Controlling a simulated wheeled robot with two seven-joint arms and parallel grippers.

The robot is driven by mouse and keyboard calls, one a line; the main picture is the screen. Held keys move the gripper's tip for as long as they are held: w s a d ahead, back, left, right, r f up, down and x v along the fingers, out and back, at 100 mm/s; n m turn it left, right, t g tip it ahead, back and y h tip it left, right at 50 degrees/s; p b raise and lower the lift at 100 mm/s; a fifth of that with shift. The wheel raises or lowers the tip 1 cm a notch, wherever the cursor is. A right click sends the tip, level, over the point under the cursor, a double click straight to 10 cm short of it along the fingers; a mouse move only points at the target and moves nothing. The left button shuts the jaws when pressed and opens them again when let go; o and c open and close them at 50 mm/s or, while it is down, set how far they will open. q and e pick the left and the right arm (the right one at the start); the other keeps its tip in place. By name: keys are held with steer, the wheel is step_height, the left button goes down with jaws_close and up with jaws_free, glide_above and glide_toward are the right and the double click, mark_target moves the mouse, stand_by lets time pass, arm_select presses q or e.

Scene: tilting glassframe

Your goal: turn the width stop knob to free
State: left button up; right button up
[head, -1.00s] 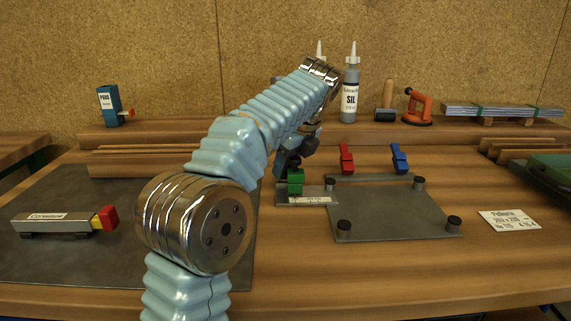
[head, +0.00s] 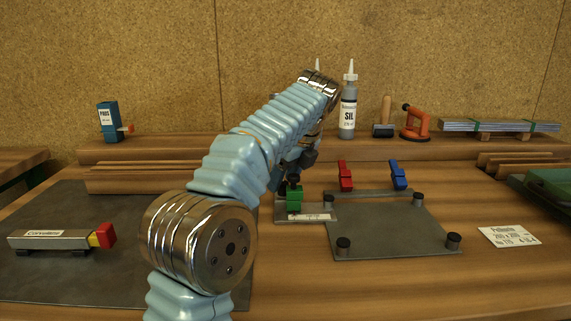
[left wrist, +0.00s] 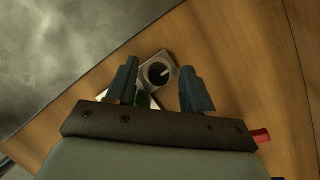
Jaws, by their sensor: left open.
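In the left wrist view the black round knob (left wrist: 158,73) has a pale pointer mark and sits on a small metal plate (left wrist: 148,58). My left gripper (left wrist: 160,82) is open, its two dark fingers on either side of the knob in the picture, with nothing between them. I cannot tell how high they are above it. In the head view the left gripper (head: 292,168) is at the metal fixture (head: 321,213), by the green block (head: 294,199). My arm partly hides that spot, and I cannot make out the knob's setting there.
A grey plate (head: 390,232) with black posts lies to the right, with a red clamp (head: 345,176) and a blue clamp (head: 399,175) behind it. A dark mat (head: 60,280) lies to the left. A silicone bottle (head: 348,112) stands on the back shelf.

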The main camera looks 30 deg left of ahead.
arm_select(q)
steer(key=s+d+r, duration=0.7)
steer(key=s+r, duration=0.4)
steer(key=s, duration=0.1)
steer(key=shift+d+r, duration=0.15)
steer(key=shift+r, duration=0.25)
stand_by(0.4)
